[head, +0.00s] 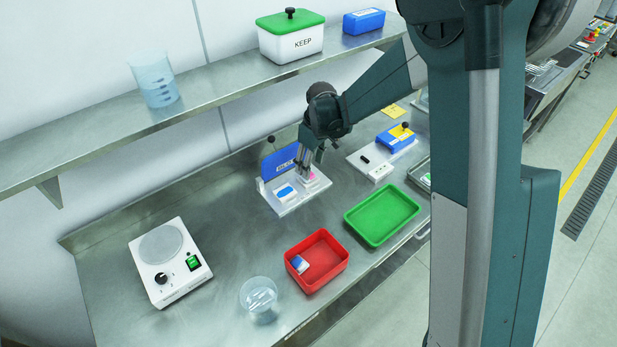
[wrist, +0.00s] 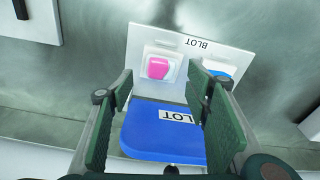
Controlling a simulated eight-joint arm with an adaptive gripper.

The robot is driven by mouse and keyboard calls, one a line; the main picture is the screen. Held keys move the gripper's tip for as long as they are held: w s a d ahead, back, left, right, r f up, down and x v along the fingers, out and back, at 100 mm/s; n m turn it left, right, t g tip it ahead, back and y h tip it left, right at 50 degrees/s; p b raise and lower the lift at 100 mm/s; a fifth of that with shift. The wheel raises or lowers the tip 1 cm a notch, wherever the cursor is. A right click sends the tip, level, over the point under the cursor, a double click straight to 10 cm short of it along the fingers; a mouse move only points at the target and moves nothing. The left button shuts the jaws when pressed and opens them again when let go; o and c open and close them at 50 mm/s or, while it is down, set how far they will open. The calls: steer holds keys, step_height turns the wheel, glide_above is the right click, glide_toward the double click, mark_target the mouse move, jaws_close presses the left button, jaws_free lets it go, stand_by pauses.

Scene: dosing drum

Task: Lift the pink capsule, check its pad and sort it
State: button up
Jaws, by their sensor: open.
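The pink capsule (wrist: 158,68) lies on a white square pad (wrist: 176,52) on the white station marked BLOT (wrist: 146,36). It also shows in the head view (head: 311,177), partly hidden by my gripper. My gripper (wrist: 160,78) is open above the station, its fingers on either side of the view of the capsule and apart from it. In the head view my gripper (head: 307,171) points down over the station's right part. A blue-and-white item (head: 286,192) sits on the same station, to the left; my right finger partly hides it in the wrist view.
A blue upright lid with a label (head: 280,161) stands behind the station. A red tray (head: 342,268) holds a blue-and-white item. Beside it are a green tray (head: 383,216), empty, and a clear cup (head: 259,299).

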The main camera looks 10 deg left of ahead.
steer(key=shift+w+a+f, duration=0.1)
steer(key=shift+a+f, duration=0.1)
steer(key=shift+f, duration=1.05)
steer(key=shift+w+a+f, duration=0.1)
steer(key=shift+a+f, duration=0.1)
steer(key=shift+f, duration=1.05)
steer(key=c, duration=0.8)
